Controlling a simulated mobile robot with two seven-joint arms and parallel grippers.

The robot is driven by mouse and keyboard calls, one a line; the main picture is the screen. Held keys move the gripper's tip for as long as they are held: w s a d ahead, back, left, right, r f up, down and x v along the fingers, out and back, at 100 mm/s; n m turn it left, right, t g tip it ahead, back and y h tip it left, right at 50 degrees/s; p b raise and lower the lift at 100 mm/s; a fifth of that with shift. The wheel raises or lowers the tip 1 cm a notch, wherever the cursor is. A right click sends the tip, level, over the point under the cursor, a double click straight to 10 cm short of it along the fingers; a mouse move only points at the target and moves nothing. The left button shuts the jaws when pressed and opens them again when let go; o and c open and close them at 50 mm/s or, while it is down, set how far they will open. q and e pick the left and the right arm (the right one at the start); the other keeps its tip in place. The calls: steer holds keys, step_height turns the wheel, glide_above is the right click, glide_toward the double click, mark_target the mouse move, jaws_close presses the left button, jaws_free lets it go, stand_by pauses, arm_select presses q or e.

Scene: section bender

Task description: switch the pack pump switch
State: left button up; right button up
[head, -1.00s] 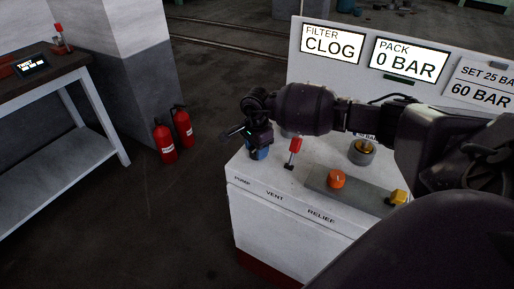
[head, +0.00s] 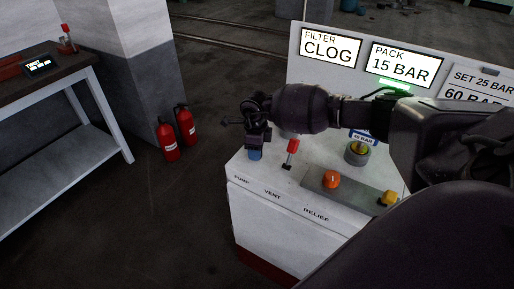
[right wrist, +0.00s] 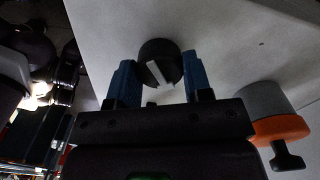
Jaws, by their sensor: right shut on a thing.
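The pump switch is a round black knob with a pale bar (right wrist: 160,74) on the console top; it shows in the right wrist view. In the head view my gripper hides it above the PUMP label (head: 241,178). My right gripper (head: 255,154) has its blue fingertips down at the knob, one on each side, and is shut on it. The fingers also show in the right wrist view (right wrist: 158,66). The PACK display (head: 401,64) reads 15 BAR, and a green lamp (head: 394,83) below it is lit. My left gripper is not in view.
A red-topped lever (head: 291,147) stands close right of my gripper. An orange knob (head: 331,179), a yellow knob (head: 388,198) and a brass-topped dial (head: 357,152) are farther right. The FILTER display (head: 328,47) reads CLOG. Fire extinguishers (head: 168,142) stand left on the floor.

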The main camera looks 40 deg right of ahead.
steer(key=shift+m, duration=0.3)
stand_by(0.4)
steer(key=o, duration=0.9)
steer(key=shift+r, duration=0.55)
step_height(320, 180, up, 8)
steer(key=shift+r+p, duration=0.15)
steer(key=shift+p, duration=0.6)
steer(key=shift+r, duration=0.7)
steer(key=shift+m, duration=0.3)
